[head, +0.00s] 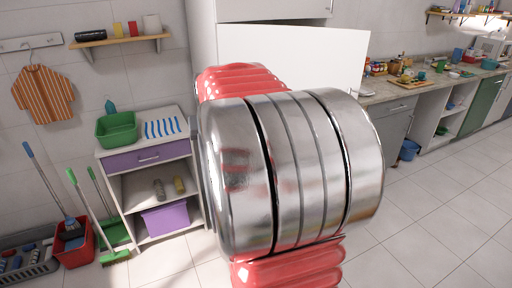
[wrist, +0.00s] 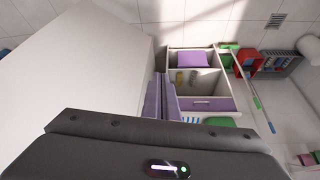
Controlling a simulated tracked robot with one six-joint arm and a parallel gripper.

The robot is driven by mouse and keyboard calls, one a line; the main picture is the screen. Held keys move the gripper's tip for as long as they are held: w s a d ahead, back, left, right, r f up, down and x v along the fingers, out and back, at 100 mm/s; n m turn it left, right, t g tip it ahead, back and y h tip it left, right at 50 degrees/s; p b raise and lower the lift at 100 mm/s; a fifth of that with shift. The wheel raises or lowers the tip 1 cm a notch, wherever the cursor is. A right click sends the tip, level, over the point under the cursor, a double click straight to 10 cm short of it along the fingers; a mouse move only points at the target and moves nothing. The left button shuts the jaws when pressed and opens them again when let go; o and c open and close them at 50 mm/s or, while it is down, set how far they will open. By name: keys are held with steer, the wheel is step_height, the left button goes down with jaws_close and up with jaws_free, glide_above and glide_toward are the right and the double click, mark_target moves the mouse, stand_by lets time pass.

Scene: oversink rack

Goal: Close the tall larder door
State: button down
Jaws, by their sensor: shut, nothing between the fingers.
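The tall larder (head: 204,30) is a white cabinet at the back in the head view. Its door (head: 300,45) stands open, a white panel reaching out to the right; my arm hides its lower part. In the wrist view, a large pale panel that looks like the door (wrist: 75,60) fills the left side. My gripper (wrist: 162,78) shows in the wrist view as two narrow purple-grey fingers close together, shut and empty, just right of the panel's edge. I cannot tell whether they touch it. In the head view my arm hides the gripper.
A low cabinet (head: 150,160) with a purple drawer, green tub (head: 117,130) and purple bin (head: 166,218) stands left of the larder. A red bucket (head: 74,243) and brooms are farther left. A counter (head: 395,92) runs along the right; the tiled floor (head: 440,200) there is clear.

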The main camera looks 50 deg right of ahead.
steer(key=s+a+r+n+t+y, duration=0.1)
steer(key=s+a+n, duration=0.3)
steer(key=a, duration=0.9)
steer(key=s+a+n+y, duration=0.1)
steer(key=s+a, duration=0.4)
steer(key=a, duration=0.8)
steer(key=s+a+f+n+y, duration=0.1)
steer(key=s+a+f+n, duration=0.1)
steer(key=s+a, duration=0.5)
steer(key=shift+s+a+f+n+t, duration=0.4)
steer(key=shift+f, duration=0.2)
steer(key=shift+d, duration=0.1)
